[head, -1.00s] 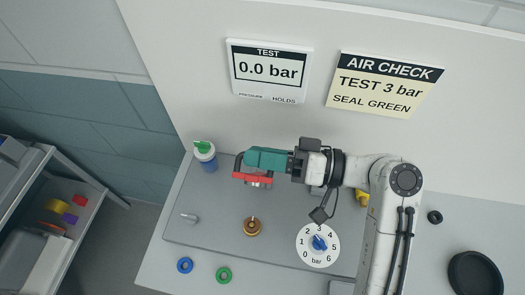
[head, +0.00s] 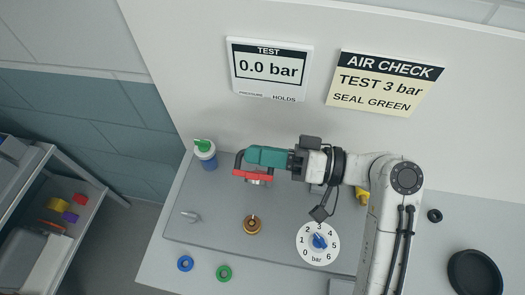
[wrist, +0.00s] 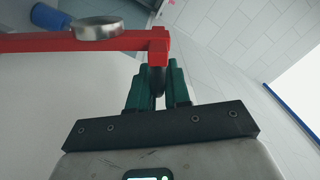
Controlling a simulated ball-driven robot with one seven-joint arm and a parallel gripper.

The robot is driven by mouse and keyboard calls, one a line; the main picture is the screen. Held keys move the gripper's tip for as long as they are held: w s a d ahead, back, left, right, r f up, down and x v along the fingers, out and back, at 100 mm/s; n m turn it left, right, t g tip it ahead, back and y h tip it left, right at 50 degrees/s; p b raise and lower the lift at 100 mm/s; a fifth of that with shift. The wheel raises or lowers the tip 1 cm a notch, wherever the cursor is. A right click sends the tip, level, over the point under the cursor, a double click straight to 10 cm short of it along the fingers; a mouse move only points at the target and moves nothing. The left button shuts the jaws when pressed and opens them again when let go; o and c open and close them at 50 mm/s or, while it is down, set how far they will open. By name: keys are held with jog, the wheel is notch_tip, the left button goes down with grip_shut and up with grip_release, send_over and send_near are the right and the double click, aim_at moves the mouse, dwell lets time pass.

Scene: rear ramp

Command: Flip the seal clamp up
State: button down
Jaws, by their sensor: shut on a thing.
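The seal clamp's red arm (head: 252,175) stands raised above the grey plate in the head view. A metal disc shows under it. In the wrist view the red arm (wrist: 60,42) runs in from the left, with a metal disc (wrist: 97,29) on it and a dark grip at its right end. My gripper (head: 249,157) has teal fingers and is shut on that grip; in the wrist view the grip sits between the fingertips (wrist: 158,92). A brass fitting (head: 253,226) stands on the plate, apart from the raised arm. The clamp's hinge is hidden.
A blue ring (head: 185,264) and a green ring (head: 224,273) lie in front. The display (head: 268,72) reads 0.0 bar. A small lever (head: 190,217) is at left.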

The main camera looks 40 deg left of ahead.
jog(key=shift+w+a+f+b, duration=0.25)
jog(key=shift+w+b, duration=0.25)
jog(key=shift+b, duration=0.05)
jog(key=shift+w+r, duration=0.15)
jog(key=shift+r, duration=0.05)
jog(key=c, duration=1.2)
grip_release()
jog(key=shift+w+a, duration=0.1)
jog(key=shift+a, duration=0.05)
jog(key=shift+o, duration=0.2)
jog(key=b+v, duration=0.3)
jog(key=v, duration=0.7)
jog(key=shift+w+d, duration=0.2)
jog(key=shift+d, duration=0.15)
